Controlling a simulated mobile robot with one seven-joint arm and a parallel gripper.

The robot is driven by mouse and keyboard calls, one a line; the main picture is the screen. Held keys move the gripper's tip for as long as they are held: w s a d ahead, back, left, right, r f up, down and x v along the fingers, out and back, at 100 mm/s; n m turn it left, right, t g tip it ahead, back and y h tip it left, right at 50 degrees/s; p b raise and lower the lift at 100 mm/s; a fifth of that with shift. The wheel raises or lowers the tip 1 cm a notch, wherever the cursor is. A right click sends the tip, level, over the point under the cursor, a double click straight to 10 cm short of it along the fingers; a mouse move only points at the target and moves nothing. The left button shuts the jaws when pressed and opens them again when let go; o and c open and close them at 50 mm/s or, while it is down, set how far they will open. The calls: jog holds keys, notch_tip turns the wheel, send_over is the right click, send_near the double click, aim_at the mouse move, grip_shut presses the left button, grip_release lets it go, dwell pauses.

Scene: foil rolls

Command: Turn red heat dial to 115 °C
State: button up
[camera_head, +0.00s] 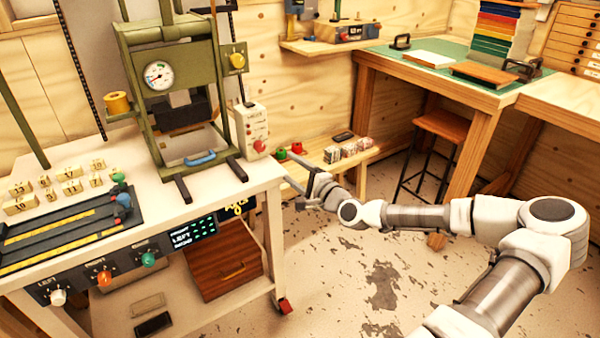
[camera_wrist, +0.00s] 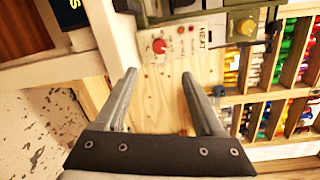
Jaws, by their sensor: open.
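The red heat dial (camera_head: 259,146) sits low on the front of a white control box (camera_head: 250,122) beside the green press. In the wrist view the red dial (camera_wrist: 159,46) is on the white panel marked HEAT, just beyond and roughly centred between my fingertips. My gripper (camera_head: 291,170) is open and empty, right of the box and past the table's edge. Its two fingers also show in the wrist view (camera_wrist: 159,75), apart from the dial. The dial's scale and setting are too small to read.
The green press (camera_head: 172,80) with a gauge (camera_head: 158,75) stands on the white table (camera_head: 150,172). The table front has white, orange and green knobs and a display (camera_head: 190,236). A low wooden shelf (camera_head: 345,160) holds small items behind my gripper. A stool (camera_head: 440,125) stands right.

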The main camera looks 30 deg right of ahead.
jog(key=s, duration=0.3)
jog(key=shift+d+r, duration=0.1)
jog(key=shift+d, duration=0.05)
dwell(0.4)
